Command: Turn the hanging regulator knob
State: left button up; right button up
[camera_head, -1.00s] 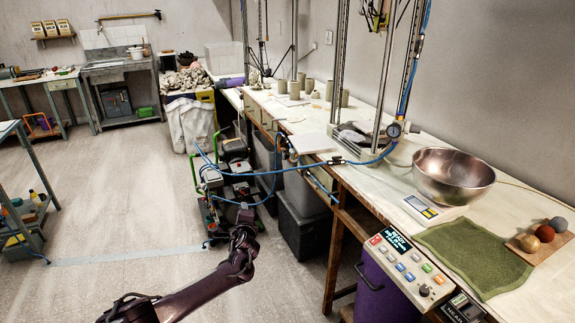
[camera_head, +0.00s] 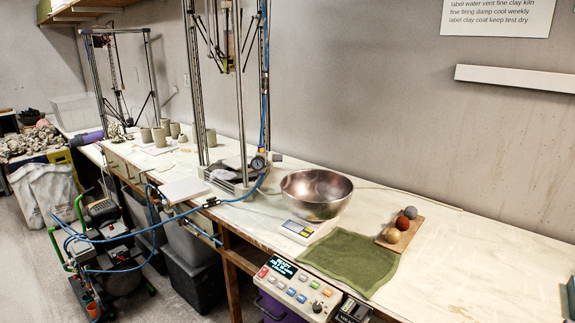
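The hanging regulator shows as a round pressure gauge (camera_head: 258,162) with a dark rim and pale face. It sits on the blue hose (camera_head: 264,105) that runs down the right side of the near metal frame (camera_head: 240,90). A small grey piece (camera_head: 277,157) sticks out to the right of the gauge; it may be the knob, but it is too small to be sure. Neither of my grippers shows in this view.
A metal bowl (camera_head: 316,193), a small scale (camera_head: 298,230), a green cloth (camera_head: 349,261) and a board with three balls (camera_head: 402,226) lie on the bench. A button panel (camera_head: 297,288) is at the front edge. The bench's right part is clear.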

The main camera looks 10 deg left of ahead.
aim_at(276, 157)
jog(key=i+j+z, duration=0.25)
jog(key=j+z, duration=0.25)
jog(key=i+j+z, duration=0.1)
jog(key=j+z, duration=0.15)
jog(key=j, duration=0.1)
